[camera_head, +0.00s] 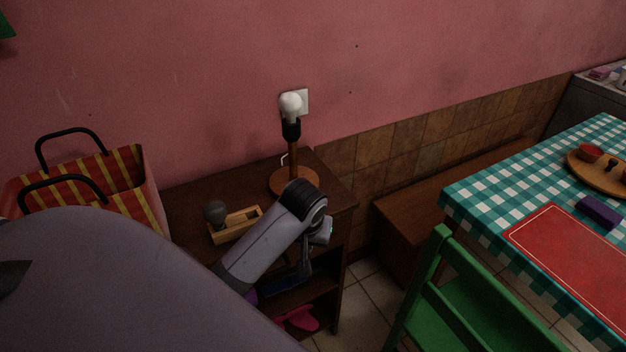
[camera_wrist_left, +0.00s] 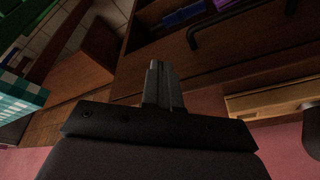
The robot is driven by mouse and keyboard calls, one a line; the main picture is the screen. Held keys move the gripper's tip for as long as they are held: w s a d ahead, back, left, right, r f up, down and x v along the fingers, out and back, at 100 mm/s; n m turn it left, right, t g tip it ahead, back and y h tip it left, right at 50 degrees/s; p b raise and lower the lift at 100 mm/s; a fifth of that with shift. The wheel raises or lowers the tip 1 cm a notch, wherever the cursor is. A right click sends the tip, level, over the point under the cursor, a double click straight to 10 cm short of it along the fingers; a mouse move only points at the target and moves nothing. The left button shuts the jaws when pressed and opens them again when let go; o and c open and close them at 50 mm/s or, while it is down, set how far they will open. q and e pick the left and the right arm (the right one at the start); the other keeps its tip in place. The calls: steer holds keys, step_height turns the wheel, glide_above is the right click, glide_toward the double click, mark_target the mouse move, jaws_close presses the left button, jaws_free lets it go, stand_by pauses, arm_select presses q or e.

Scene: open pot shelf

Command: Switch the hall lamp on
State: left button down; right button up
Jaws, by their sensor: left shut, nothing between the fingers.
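The hall lamp (camera_head: 292,150) stands on the dark wooden shelf unit (camera_head: 185,200) against the pink wall. It has a round wooden base, a wooden stem, a black socket and a bare pale bulb (camera_head: 290,104) that shows no clear glow. A small white piece shows beside the stem; I cannot tell if it is a switch. My left arm reaches in front of the lamp and overlaps its base in the picture. My left gripper (camera_wrist_left: 158,68) is shut and empty in the left wrist view; its fingertips are hard to make out in the head view. My right gripper is not in view.
A wooden tray (camera_head: 236,225) with a dark grey bulb (camera_head: 215,212) lies left of the lamp. A striped bag (camera_head: 125,165) stands at the left. A white wall plate (camera_head: 302,100) is behind the lamp. A green chair (camera_head: 440,290) and checkered table (camera_head: 500,180) are at the right.

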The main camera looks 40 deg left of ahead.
arm_select(q)
steer(key=w+a+r+n, duration=0.1)
steer(key=w+r, duration=0.1)
steer(key=w+a+r+n, duration=0.1)
steer(key=w+r, duration=0.1)
steer(key=w+a+r+n, duration=0.1)
steer(key=w+a+r, duration=0.1)
steer(key=shift+n+g+y, duration=0.3)
steer(key=shift+g, duration=0.1)
steer(key=w+a+r+n+g, duration=0.1)
steer(key=w+a+r+n, duration=0.3)
steer(key=r, duration=0.4)
steer(key=shift+w+r, duration=0.15)
steer(key=shift+w, duration=0.05)
steer(key=shift+d, duration=0.1)
